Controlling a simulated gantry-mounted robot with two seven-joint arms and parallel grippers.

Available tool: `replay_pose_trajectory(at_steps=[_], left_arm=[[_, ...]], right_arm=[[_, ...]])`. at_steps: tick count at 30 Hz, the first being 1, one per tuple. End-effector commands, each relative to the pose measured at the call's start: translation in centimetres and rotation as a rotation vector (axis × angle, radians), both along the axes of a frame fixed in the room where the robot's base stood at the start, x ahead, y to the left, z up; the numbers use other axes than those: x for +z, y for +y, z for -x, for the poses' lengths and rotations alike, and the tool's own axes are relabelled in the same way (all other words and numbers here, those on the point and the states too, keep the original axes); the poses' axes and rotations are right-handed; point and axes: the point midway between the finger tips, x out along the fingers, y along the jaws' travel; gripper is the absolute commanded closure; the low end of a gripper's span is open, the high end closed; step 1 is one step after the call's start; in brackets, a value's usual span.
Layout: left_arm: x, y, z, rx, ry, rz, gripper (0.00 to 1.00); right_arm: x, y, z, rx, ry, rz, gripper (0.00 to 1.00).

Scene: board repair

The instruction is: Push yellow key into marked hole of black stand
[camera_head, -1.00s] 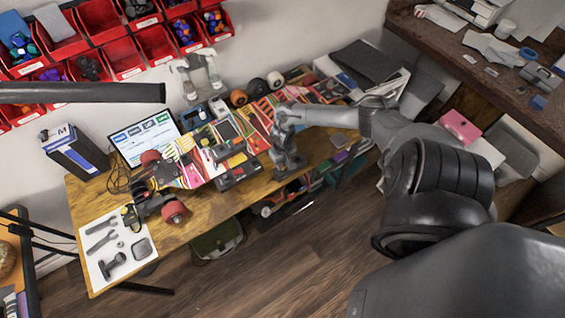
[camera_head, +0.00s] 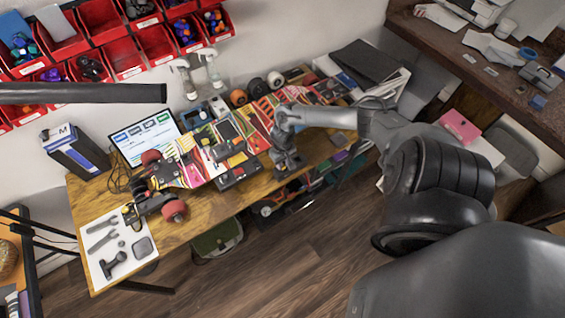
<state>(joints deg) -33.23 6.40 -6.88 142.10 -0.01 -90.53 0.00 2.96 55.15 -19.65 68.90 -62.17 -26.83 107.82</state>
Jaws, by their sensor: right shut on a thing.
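My right gripper (camera_head: 285,161) points down over the right part of the workbench, beside the skateboard. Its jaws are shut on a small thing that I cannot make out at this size. A black stand-like block (camera_head: 238,174) lies on the bench just left of the gripper, at the board's near edge. It looks like the black stand, but its marked hole is too small to see. I cannot pick out the yellow key for certain. My left gripper is not in view.
A colourful skateboard (camera_head: 197,170) with red wheels lies across the wooden bench (camera_head: 190,232). A white tool sheet (camera_head: 112,243) is at the bench's left end. A tablet (camera_head: 143,138) and wheels stand behind. Red bins (camera_head: 122,55) hang on the wall.

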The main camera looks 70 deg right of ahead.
Motion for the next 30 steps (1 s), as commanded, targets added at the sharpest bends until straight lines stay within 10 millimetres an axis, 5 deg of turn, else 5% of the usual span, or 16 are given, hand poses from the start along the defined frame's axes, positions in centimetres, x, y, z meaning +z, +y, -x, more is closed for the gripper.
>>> replay_pose_trajectory(at_steps=[28, 29, 30], left_arm=[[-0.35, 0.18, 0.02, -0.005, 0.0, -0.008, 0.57], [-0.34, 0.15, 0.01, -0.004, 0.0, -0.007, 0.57], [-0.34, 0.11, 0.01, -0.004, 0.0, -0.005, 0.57]], right_arm=[[-0.83, 0.01, -0.02, 0.0, 0.0, 0.0, 1.0], [-0.83, 0.01, -0.02, 0.0, 0.0, 0.0, 0.72], [-0.83, 0.01, -0.02, 0.0, 0.0, 0.0, 0.66]])
